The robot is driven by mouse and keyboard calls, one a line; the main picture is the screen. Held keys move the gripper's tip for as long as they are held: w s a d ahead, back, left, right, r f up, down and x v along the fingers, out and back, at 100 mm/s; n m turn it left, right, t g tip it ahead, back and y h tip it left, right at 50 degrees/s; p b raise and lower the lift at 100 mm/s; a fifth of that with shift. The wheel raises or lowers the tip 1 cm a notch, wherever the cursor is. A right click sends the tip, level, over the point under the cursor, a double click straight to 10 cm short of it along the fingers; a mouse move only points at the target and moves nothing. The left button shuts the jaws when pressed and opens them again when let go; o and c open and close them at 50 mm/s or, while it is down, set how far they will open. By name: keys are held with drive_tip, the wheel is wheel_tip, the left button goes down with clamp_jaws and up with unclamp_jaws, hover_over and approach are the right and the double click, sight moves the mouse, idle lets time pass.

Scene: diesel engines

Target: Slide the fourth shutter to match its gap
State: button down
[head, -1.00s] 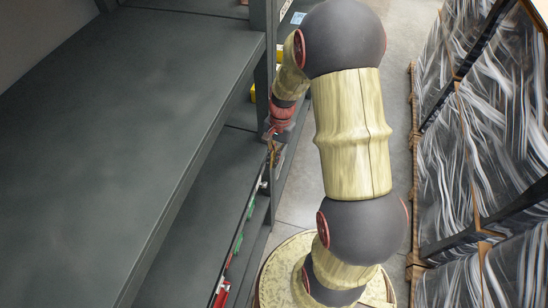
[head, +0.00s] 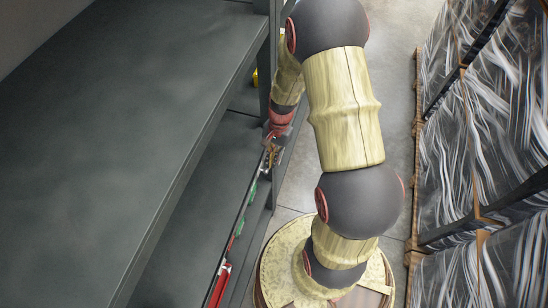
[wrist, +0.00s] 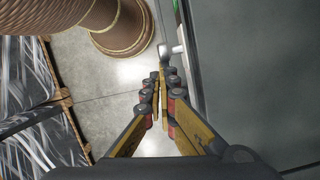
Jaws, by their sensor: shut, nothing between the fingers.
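My gripper (head: 270,154) is at the front of the lower shelf in the head view, beside the upper end of a thin rail with coloured pieces. In the wrist view my gripper (wrist: 158,82) has its fingertips together with nothing between them. A pale grey knob or handle (wrist: 171,49) is just beyond and right of the fingertips; I cannot tell whether they touch. Along the rail are a red piece (head: 221,285) and green pieces (head: 240,225). They may be shutters, but they are too small to tell which is fourth, and no gap is clear.
A large dark upper shelf (head: 120,130) fills the left, overhanging the lower shelf (head: 190,250). Its upright post (head: 266,60) is close to my forearm. Wrapped pallets (head: 480,150) stand on the right. Bare floor (head: 398,60) lies between.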

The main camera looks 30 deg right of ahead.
drive_tip(key=s+a, duration=0.4)
drive_tip(key=a, duration=0.1)
drive_tip(key=shift+s+a, duration=0.2)
drive_tip(key=shift+r, duration=0.15)
drive_tip(key=p+v, duration=0.7)
drive_tip(key=v, duration=0.2)
drive_tip(key=shift+r, duration=0.3)
drive_tip(key=shift+w+d, duration=0.1)
drive_tip(key=shift+w, duration=0.05)
